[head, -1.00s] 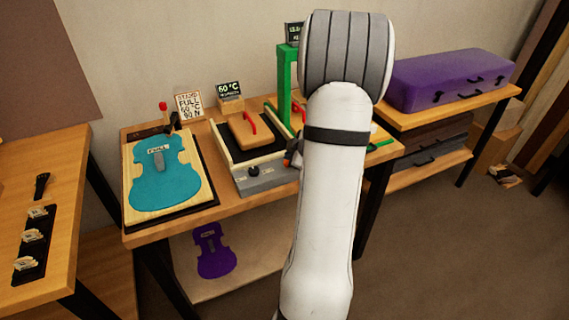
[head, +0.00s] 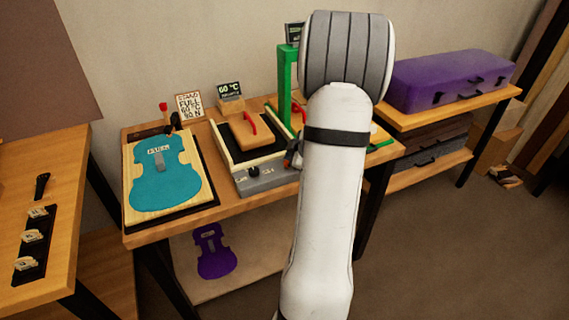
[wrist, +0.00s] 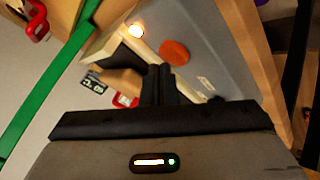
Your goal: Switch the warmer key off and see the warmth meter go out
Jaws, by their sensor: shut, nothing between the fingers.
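The warmer (head: 268,181) has a grey front panel with a black knob (head: 253,170). A small dark display (head: 229,89) behind it is lit and reads 60 °C; it also shows in the wrist view (wrist: 93,84). In the wrist view a red-orange oval part (wrist: 174,52) and a glowing light (wrist: 135,31) are on the grey panel. I cannot tell for sure which part is the warmer key. My gripper (wrist: 161,80) is shut and empty, its tips over the panel close to the oval part; contact cannot be told. My arm hides the panel's right end in the head view.
A teal violin-shaped plate (head: 162,178) lies on a board left of the warmer. A green post (head: 285,85) stands behind my arm. A sign (head: 188,107) stands at the back. A purple case (head: 450,78) rests on the right bench. The floor in front is clear.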

